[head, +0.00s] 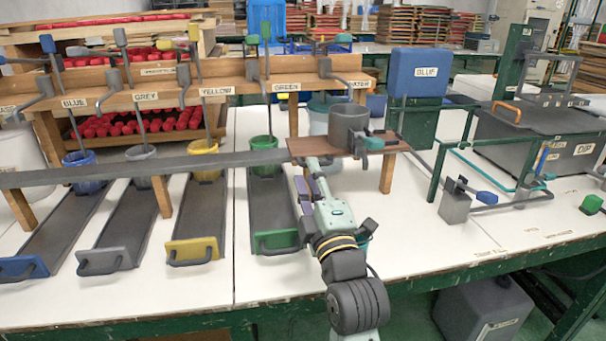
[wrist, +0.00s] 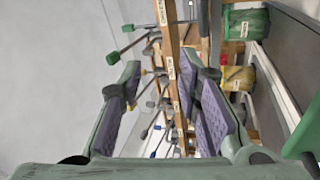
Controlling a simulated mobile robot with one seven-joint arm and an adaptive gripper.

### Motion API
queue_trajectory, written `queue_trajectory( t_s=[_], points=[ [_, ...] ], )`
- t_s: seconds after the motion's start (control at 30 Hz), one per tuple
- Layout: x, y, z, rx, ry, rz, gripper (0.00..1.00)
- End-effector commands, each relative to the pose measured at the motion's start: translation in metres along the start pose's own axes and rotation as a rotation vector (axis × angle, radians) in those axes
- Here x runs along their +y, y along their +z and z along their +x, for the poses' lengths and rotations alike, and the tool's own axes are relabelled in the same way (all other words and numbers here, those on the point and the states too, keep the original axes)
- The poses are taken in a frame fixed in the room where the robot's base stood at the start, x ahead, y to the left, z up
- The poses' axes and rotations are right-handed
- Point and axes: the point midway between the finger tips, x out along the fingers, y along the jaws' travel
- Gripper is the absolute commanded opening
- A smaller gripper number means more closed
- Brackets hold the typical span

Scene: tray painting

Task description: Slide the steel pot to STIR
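The steel pot (head: 348,122) is a grey cylinder standing upright on a brown board (head: 312,146) at the right end of a long grey rail. A short handle with a teal end (head: 373,143) is at the pot's lower right. My gripper (head: 308,177) is just below and in front of the board, left of the pot. In the wrist view my gripper (wrist: 165,100) has its two purple-padded fingers wide apart, with nothing seen between them. The pot does not show in the wrist view. I can read no STIR label.
The grey rail (head: 150,168) runs left above several channels with coloured handles. Behind is a wooden rack (head: 215,92) with labels and levers. A blue board (head: 415,72) stands right of the pot, and a dark DIP tank (head: 560,160) is farther right.

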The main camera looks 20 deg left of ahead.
Motion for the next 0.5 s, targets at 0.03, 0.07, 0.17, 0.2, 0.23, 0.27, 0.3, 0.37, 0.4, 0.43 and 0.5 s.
queue_trajectory(
  t_s=[0.03, 0.07, 0.17, 0.2, 0.23, 0.27, 0.3, 0.37, 0.4, 0.43, 0.5],
  points=[
    [-0.016, 0.021, -0.009, -0.036, -0.041, -0.056, 0.31],
    [-0.022, 0.029, -0.012, -0.049, -0.062, -0.087, 0.31],
    [-0.035, 0.046, -0.019, -0.071, -0.11, -0.153, 0.31],
    [-0.037, 0.049, -0.019, -0.074, -0.118, -0.166, 0.31],
    [-0.037, 0.05, -0.018, -0.076, -0.122, -0.171, 0.31],
    [-0.038, 0.05, -0.016, -0.076, -0.124, -0.174, 0.31],
    [-0.038, 0.05, -0.012, -0.075, -0.125, -0.175, 0.31],
    [-0.038, 0.05, -0.003, -0.074, -0.124, -0.174, 0.31],
    [-0.037, 0.05, 0.004, -0.073, -0.123, -0.174, 0.31],
    [-0.038, 0.051, 0.009, -0.073, -0.124, -0.174, 0.31],
    [-0.039, 0.052, 0.023, -0.073, -0.124, -0.174, 0.31]
  ],
)
